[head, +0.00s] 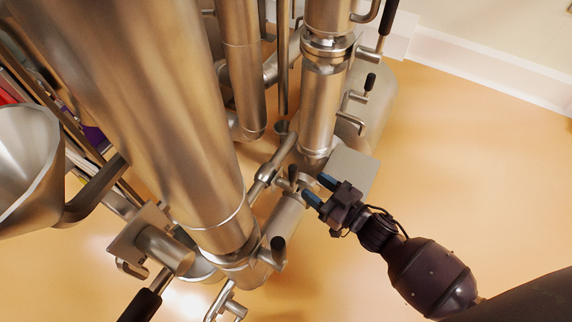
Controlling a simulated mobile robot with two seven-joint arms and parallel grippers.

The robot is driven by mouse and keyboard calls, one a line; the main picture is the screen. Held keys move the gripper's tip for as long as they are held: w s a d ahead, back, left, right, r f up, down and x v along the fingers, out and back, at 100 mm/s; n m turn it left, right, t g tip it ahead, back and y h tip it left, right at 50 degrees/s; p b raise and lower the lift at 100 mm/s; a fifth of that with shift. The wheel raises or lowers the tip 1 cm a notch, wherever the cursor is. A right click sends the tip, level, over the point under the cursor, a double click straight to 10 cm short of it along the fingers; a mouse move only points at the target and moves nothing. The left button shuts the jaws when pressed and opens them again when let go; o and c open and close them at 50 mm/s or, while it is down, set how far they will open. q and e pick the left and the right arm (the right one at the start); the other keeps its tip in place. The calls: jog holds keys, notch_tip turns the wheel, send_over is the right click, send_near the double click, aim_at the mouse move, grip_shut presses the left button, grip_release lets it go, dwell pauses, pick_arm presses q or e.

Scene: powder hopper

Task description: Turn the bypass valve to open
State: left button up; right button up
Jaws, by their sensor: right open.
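My right gripper (317,188) reaches in from the lower right, with its two blue-tipped fingers spread apart. Its fingertips are close to a small metal lever (293,176) on the low pipework, beside a horizontal steel pipe section (286,214). I cannot tell whether the fingers touch the lever, and nothing is clearly held between them. No label shows which fitting is the bypass valve, so I cannot tell its position. My left gripper is out of view.
A large steel cylinder (150,90) fills the left, with a funnel (25,165) beside it. Black-gripped handles show at the lower left (140,305) and top right (388,18). A vertical column (320,105) stands behind the gripper. Open floor (490,170) lies to the right.

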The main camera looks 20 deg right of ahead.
aim_at(292, 171)
jog(key=b+x, duration=0.1)
jog(key=x, duration=0.6)
jog(key=shift+w+a+f+b, duration=0.15)
jog(key=shift+w+a+b, duration=0.05)
jog(key=shift+w+b, duration=0.15)
jog(key=shift+x, duration=0.75)
grip_shut()
